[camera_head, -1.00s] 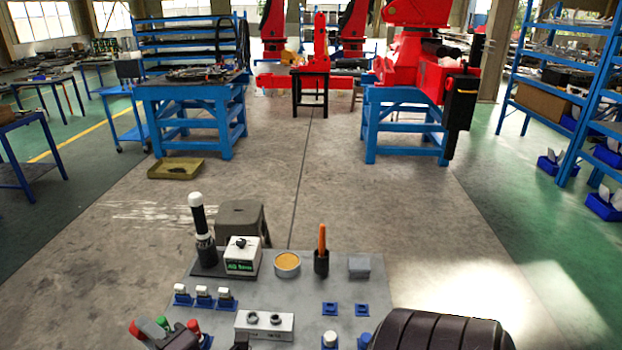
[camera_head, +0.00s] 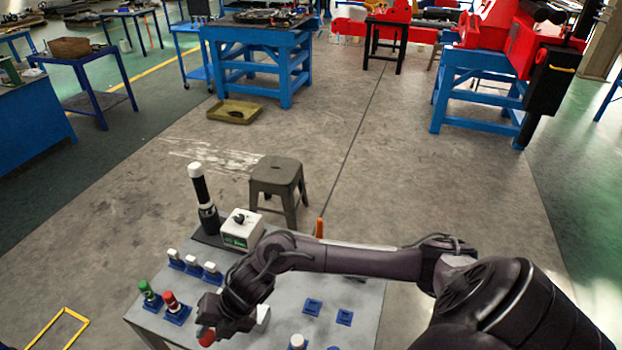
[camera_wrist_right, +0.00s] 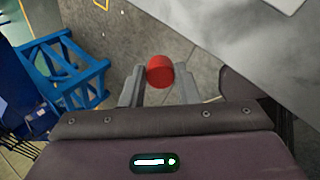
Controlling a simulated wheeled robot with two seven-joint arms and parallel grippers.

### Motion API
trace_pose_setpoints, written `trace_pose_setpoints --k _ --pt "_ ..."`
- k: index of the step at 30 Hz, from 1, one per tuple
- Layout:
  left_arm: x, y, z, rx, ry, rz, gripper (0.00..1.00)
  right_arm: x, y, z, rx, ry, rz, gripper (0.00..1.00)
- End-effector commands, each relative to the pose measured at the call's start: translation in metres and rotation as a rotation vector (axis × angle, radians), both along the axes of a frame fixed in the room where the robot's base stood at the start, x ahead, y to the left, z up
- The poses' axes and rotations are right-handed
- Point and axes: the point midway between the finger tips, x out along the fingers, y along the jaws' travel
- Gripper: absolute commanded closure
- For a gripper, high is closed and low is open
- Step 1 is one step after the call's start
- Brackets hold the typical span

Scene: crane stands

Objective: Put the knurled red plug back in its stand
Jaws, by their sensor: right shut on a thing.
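My right gripper (camera_head: 212,326) is shut on a red plug (camera_head: 206,338) at the front left of the grey table. In the right wrist view the red plug (camera_wrist_right: 160,71) sits between the fingertips (camera_wrist_right: 160,88); knurling is too small to tell. Another red-topped plug (camera_head: 170,299) and a green-topped plug (camera_head: 147,289) stand upright in blue stands just left of my gripper. Two blue stands (camera_head: 312,307) (camera_head: 344,317) on the right of the table look empty. My left gripper is not in view.
Several white-topped plugs (camera_head: 191,260) stand in blue stands behind my gripper. A dark bottle with a white cap (camera_head: 203,196) and a white box (camera_head: 241,229) stand at the back. My right forearm crosses over the table, hiding its middle. A stool (camera_head: 278,178) is beyond.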

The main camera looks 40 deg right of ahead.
Motion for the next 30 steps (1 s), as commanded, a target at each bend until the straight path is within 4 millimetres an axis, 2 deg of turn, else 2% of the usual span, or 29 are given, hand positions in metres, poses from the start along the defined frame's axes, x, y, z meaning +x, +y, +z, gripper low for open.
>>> trace_pose_setpoints --k 1,4,7,12,15,18,21,30 --pt "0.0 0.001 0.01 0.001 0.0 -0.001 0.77 -0.001 -0.023 -0.004 -0.083 0.041 0.03 0.98" --pt "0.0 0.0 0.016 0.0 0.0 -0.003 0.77 -0.012 -0.067 -0.019 -0.216 0.116 0.072 0.97" --pt "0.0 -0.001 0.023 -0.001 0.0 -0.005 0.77 -0.023 -0.115 -0.023 -0.326 0.175 0.087 0.98" --pt "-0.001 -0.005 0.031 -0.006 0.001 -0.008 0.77 -0.038 -0.186 -0.016 -0.446 0.244 0.073 0.98" --pt "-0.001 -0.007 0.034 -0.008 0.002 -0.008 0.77 -0.045 -0.215 -0.009 -0.483 0.271 0.059 0.98" --pt "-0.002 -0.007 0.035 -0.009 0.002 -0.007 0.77 -0.049 -0.231 -0.004 -0.501 0.286 0.049 0.98" --pt "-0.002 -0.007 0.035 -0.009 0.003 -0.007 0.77 -0.051 -0.238 -0.002 -0.51 0.293 0.045 0.98" --pt "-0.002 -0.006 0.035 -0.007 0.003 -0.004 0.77 -0.052 -0.239 -0.003 -0.509 0.293 0.045 0.98"
